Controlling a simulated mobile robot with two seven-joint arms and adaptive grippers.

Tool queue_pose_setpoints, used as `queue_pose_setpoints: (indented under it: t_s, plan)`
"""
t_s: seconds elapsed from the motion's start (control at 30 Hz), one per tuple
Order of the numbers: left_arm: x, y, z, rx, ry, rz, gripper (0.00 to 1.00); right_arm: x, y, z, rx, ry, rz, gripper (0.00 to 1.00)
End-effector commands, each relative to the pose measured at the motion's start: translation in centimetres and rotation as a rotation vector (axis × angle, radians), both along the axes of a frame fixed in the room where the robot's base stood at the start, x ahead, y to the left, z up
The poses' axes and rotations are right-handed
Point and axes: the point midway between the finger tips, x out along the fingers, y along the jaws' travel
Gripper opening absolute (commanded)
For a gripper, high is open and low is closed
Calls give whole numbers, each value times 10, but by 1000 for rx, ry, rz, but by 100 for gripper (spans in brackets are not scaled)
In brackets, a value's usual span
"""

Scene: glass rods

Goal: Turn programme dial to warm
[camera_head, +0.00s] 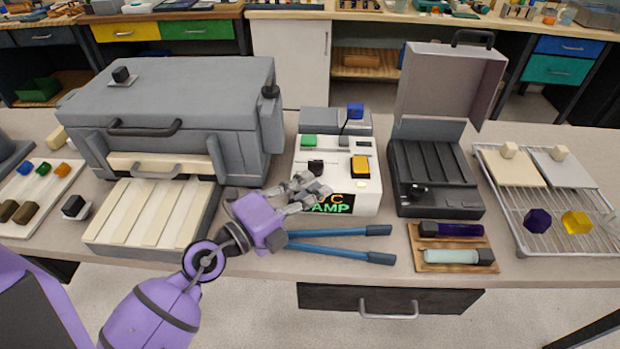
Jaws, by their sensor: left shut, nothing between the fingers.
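My left gripper (318,187) reaches in from the lower left, in front of a white control box (366,200). Its fingers are shut with nothing between them, near a small black knob (316,167) on the box's top. That knob may be the programme dial, but I cannot read any "warm" mark. I cannot tell whether the fingertips touch it. My right gripper is out of view.
A large grey kiln-like box (190,85) stands left, with a ribbed cream tray (150,215) before it. Blue-handled tongs (340,258) lie in front of the control box. An open dark case (436,205) and a wire rack (590,212) stand to the right.

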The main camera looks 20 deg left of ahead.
Motion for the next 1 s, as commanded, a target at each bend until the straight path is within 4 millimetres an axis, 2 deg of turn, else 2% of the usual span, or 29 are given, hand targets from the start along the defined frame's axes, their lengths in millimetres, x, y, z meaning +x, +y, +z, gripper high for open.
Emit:
queue_pose_setpoints:
  t_s: [0.1,0.23,0.67,1.0]
  plan:
    - [12,3,-4,1,4,-1,0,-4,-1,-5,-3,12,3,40]
    - [19,5,-3,0,4,-1,0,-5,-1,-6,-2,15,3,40]
    - [20,7,-4,0,4,-5,0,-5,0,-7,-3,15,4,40]
    - [24,12,-9,2,9,-77,0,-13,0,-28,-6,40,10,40]
